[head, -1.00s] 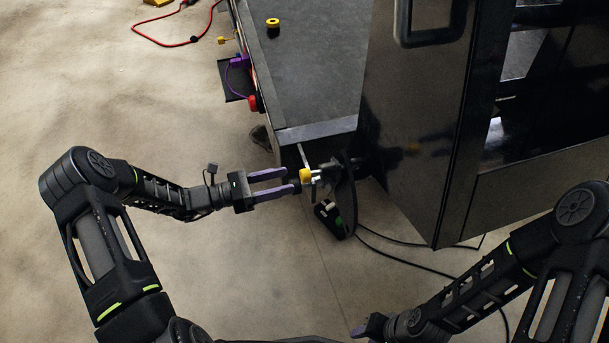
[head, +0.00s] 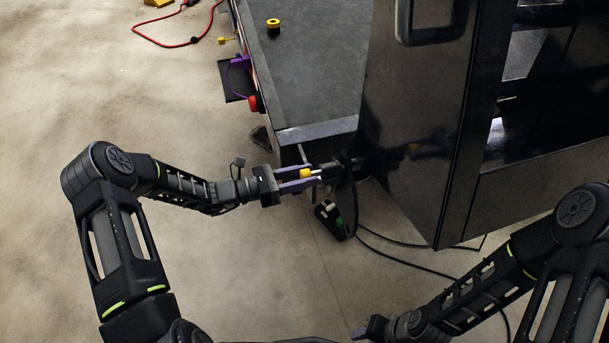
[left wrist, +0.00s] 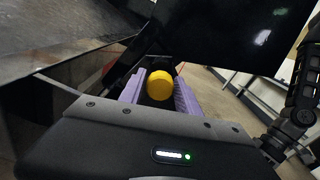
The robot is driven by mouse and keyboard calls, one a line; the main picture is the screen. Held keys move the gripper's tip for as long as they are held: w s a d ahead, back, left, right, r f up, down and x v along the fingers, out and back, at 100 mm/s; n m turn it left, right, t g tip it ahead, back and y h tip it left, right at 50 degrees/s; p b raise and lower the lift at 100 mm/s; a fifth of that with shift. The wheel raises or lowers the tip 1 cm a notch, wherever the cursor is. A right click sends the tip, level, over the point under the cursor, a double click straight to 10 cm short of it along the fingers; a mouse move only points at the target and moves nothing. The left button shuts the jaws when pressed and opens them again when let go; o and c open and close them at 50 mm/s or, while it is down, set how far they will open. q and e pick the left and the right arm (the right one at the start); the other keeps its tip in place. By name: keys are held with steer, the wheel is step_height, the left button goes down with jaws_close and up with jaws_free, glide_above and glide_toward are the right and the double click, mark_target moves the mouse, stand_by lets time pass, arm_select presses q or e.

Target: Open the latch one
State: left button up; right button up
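The latch has a yellow knob (head: 306,174) on a metal fitting at the lower corner of the dark cabinet (head: 415,130). My left gripper (head: 308,179) has its purple fingers on either side of the knob. In the left wrist view the round yellow knob (left wrist: 160,85) sits between the two purple fingers (left wrist: 159,92). A narrow dark gap shows beside the knob, so the fingers look open around it; contact is unclear. My right gripper (head: 372,327) is low at the bottom edge, and its fingers are mostly hidden.
A grey platform (head: 310,60) with a small yellow-black cylinder (head: 273,27) extends behind the latch. Black cables (head: 400,262) and a small black device (head: 332,217) lie on the floor below. A red cable (head: 165,43) lies at the upper left. The left floor is clear.

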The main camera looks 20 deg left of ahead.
arm_select(q)
jaws_close()
stand_by(1.0)
